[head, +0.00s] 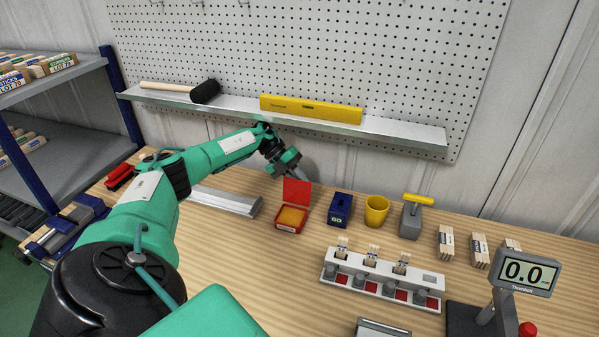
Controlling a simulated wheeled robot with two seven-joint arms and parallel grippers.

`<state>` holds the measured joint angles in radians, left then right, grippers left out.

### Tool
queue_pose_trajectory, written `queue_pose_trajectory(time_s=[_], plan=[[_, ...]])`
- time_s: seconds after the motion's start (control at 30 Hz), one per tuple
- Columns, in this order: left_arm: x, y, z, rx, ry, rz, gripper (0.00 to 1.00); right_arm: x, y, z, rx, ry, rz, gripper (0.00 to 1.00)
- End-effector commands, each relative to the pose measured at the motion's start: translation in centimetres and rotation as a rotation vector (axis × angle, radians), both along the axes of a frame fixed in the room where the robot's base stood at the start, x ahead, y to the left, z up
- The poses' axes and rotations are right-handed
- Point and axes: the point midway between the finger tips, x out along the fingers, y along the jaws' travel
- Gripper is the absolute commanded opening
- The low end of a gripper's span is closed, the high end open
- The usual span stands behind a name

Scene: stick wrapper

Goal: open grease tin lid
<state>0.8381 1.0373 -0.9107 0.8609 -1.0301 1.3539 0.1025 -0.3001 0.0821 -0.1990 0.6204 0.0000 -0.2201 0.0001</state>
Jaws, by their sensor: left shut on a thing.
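The red grease tin (289,228) sits on the wooden bench with its orange-yellow grease (291,216) showing. Its red lid (297,193) stands roughly upright at the tin's back edge. My left gripper (299,176) reaches in from behind and above, with its fingers at the lid's top edge, shut on the lid. The fingertips are small and partly hidden by the lid. My right gripper is not in view.
A blue box marked 60 (340,210), a yellow cup (376,210) and a yellow-handled grey tool (412,217) stand right of the tin. A metal bar (228,201) lies to its left. A white rack (382,279) and a display (525,272) are nearer. A metal ledge (400,127) runs behind.

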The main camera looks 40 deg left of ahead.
Motion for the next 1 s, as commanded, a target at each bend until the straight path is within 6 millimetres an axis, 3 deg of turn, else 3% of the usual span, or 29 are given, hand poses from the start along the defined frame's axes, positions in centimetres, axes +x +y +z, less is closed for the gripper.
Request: queue_pose_trajectory(time_s=[0.07, 0.1, 0.17, 0.47, 0.67, 1.0], plan=[[0.0, -0.2, -0.2, 0.0, 0.002, -0.002, 0.0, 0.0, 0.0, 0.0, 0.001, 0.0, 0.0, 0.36], [0.0, -0.2, -0.2, 0.0, 0.002, -0.003, 0.27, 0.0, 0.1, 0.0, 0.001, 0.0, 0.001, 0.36], [0.0, -0.2, -0.2, 0.0, 0.002, -0.003, 0.39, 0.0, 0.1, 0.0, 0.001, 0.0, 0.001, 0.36], [0.0, 0.0, -0.1, 0.0, 0.0, -0.001, 0.39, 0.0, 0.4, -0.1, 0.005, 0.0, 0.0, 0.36], [-0.2, 0.6, 0.2, 0.001, -0.001, -0.003, 0.39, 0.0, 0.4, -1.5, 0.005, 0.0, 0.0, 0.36], [-2.9, 8.3, 0.2, 0.003, 0.001, 0.006, 0.39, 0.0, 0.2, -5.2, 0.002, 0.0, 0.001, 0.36]])
